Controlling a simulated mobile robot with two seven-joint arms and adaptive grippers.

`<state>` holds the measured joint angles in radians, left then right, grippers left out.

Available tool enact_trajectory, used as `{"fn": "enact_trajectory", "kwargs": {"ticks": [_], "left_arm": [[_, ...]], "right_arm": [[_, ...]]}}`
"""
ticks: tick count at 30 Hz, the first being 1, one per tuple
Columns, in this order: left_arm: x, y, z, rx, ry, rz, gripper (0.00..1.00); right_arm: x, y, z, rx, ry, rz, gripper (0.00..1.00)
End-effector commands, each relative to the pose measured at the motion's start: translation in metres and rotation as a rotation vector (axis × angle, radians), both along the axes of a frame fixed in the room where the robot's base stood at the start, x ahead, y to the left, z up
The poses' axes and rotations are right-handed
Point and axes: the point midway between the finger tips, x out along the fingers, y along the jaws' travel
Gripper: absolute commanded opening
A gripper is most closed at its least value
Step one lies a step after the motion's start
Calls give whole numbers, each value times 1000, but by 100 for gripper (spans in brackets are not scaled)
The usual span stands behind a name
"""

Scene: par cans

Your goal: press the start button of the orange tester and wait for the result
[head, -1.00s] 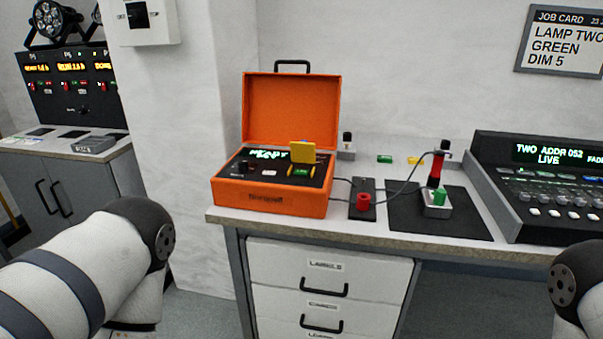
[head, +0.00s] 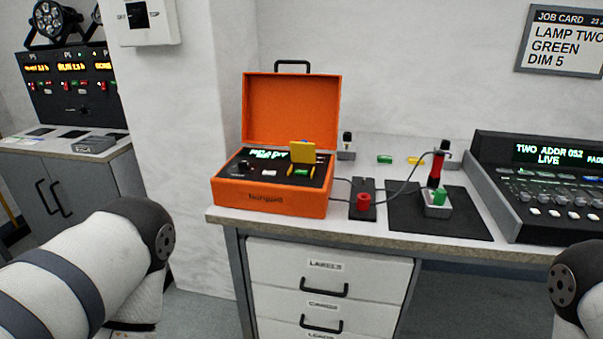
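The orange tester (head: 270,198) stands with its lid open at the left end of the worktop. Its panel carries a small lit display (head: 268,154) with green-white text that reads roughly "READY". A yellow flap (head: 302,152) stands raised on the panel, with a green button (head: 302,172) just in front of it. A white button (head: 269,173) and a black knob (head: 243,167) sit to the left. Parts of my two arms show at the lower left and right edges. Neither gripper is in view, and nothing of mine touches the tester.
Cables run from the tester to a black plate with a red plug (head: 363,201) and a red-and-black probe (head: 437,170) on a dark mat (head: 407,217). A lighting console (head: 540,185) stands at the right. A job card (head: 565,40) hangs on the wall.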

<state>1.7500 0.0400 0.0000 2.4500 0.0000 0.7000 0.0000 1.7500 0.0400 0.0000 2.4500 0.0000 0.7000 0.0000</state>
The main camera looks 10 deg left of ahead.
Motion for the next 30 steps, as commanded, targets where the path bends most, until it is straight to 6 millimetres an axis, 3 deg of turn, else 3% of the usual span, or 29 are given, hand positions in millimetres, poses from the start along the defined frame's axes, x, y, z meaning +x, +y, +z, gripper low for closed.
{"fn": "enact_trajectory", "kwargs": {"ticks": [1, 4, 30], "left_arm": [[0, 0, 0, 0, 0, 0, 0], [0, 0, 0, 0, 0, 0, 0], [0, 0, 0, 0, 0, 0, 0]], "right_arm": [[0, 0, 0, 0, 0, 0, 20], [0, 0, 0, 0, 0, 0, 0], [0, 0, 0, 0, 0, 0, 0]]}}
